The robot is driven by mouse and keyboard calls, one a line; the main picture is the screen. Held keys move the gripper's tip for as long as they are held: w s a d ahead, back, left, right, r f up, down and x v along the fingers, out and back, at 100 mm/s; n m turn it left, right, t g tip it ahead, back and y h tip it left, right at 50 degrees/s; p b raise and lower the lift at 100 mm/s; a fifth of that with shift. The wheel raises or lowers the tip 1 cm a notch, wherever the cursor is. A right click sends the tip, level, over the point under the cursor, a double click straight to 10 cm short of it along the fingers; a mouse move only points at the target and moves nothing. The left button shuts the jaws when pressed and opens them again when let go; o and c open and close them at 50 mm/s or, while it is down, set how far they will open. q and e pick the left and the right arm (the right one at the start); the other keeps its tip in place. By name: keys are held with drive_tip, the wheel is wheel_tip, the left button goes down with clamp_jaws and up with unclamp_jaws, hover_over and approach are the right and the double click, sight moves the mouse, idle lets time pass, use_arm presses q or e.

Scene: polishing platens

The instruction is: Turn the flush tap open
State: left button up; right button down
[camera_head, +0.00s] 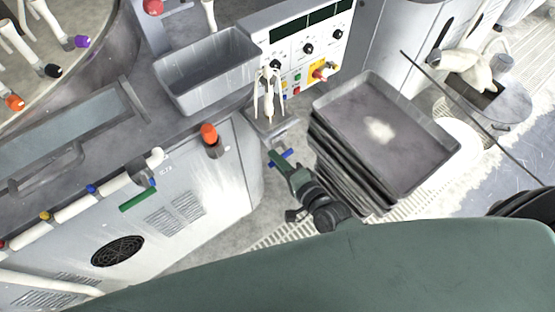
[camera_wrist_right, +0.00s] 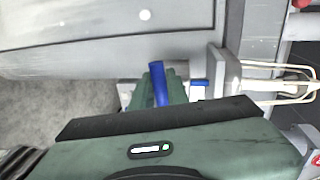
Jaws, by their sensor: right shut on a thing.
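The tap's blue lever (camera_head: 287,154) is beside the cabinet's right corner, below the small bracket shelf under the control panel. My right gripper (camera_head: 279,163) reaches it from below right and is shut on it. The blue lever's ends stick out on both sides of the green fingers. In the right wrist view the blue lever (camera_wrist_right: 157,80) stands out at the fingertips of my right gripper (camera_wrist_right: 166,92). The tap body is mostly hidden by the gripper. My left gripper is not in view.
A stack of grey trays (camera_head: 425,165) stands just right of my right gripper. A grey bin (camera_head: 205,75) and a control panel (camera_head: 308,55) are above. White tongs (camera_head: 268,95) hang near the bracket.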

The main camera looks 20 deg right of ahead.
drive_tip(key=shift+r+m, duration=0.1)
drive_tip(key=shift+m, duration=0.3)
idle(0.3)
drive_tip(key=c, duration=1.4)
unclamp_jaws()
drive_tip(key=shift+s, duration=0.1)
drive_tip(key=b+v, duration=0.1)
drive_tip(key=v, duration=0.6)
drive_tip(key=shift+s+d+r, duration=0.15)
drive_tip(key=shift+s+d, duration=0.05)
drive_tip(key=shift+s, duration=0.1)
